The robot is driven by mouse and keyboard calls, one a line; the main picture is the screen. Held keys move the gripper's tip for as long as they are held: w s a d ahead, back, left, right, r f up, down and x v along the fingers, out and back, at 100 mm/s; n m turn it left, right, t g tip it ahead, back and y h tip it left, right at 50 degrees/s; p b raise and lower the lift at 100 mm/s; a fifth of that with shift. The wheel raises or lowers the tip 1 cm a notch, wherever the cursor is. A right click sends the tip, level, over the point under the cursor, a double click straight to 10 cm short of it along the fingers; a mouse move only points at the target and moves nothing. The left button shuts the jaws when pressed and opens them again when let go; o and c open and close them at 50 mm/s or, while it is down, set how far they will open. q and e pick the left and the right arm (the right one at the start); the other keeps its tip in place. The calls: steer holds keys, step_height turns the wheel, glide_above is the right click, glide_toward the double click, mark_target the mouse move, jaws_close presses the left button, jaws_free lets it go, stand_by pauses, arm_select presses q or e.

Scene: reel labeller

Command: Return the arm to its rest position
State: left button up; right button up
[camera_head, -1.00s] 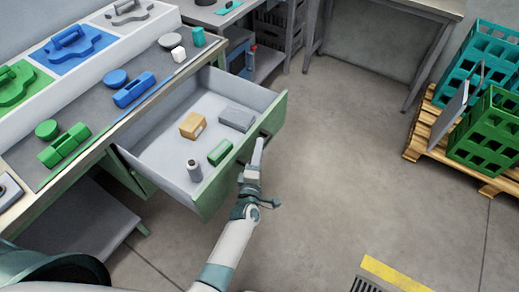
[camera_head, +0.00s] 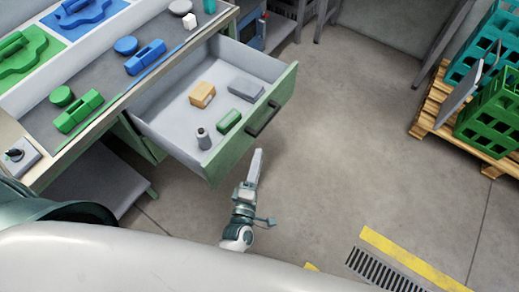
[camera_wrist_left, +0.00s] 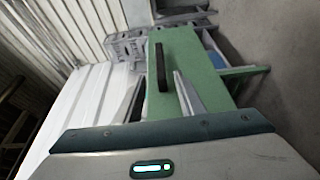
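My left gripper (camera_head: 258,155) is in front of the green drawer front (camera_head: 225,158), apart from the dark handle (camera_head: 263,119). In the left wrist view its two fingers (camera_wrist_left: 160,88) are spread with nothing between them, and the handle (camera_wrist_left: 160,67) is ahead of them. The drawer is pulled open. It holds a tan box (camera_head: 202,95), a grey box (camera_head: 246,89), a green block (camera_head: 229,121) and a small grey bottle (camera_head: 203,138). My right gripper is not in view.
The workbench (camera_head: 100,70) at the left carries green and blue pieces. A pallet (camera_head: 432,105) with green and teal crates stands at the right. Open floor (camera_head: 345,150) lies between. A yellow-edged floor grate (camera_head: 375,270) is at lower right.

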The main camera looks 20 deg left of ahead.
arm_select(q)
steer(key=shift+s, duration=0.35)
stand_by(0.4)
steer(key=s+f+m+g+h, duration=0.1)
steer(key=s+f+m+g, duration=0.3)
steer(key=f, duration=0.6)
steer(key=s+a+f+m+g+h+b, duration=0.15)
steer(key=s+f+m, duration=0.35)
steer(key=f, duration=0.5)
steer(key=s+d+f+m+g+h, duration=0.1)
steer(key=s+f+m+g, duration=0.3)
steer(key=f, duration=0.5)
steer(key=s+a+f+m+g, duration=0.2)
steer(key=s+a+f, duration=0.2)
steer(key=s, duration=0.5)
steer(key=s+a+f+m+g+y, duration=0.1)
steer(key=s+a+f+m+g, duration=0.2)
steer(key=s+f, duration=0.3)
steer(key=s+a+f+m+g+y+b, duration=0.1)
steer(key=s+a+f, duration=0.4)
steer(key=s, duration=0.7)
steer(key=shift+s+a+f+m+g, duration=0.25)
steer(key=shift+a+m+g, duration=0.2)
steer(key=shift+m+g, duration=0.5)
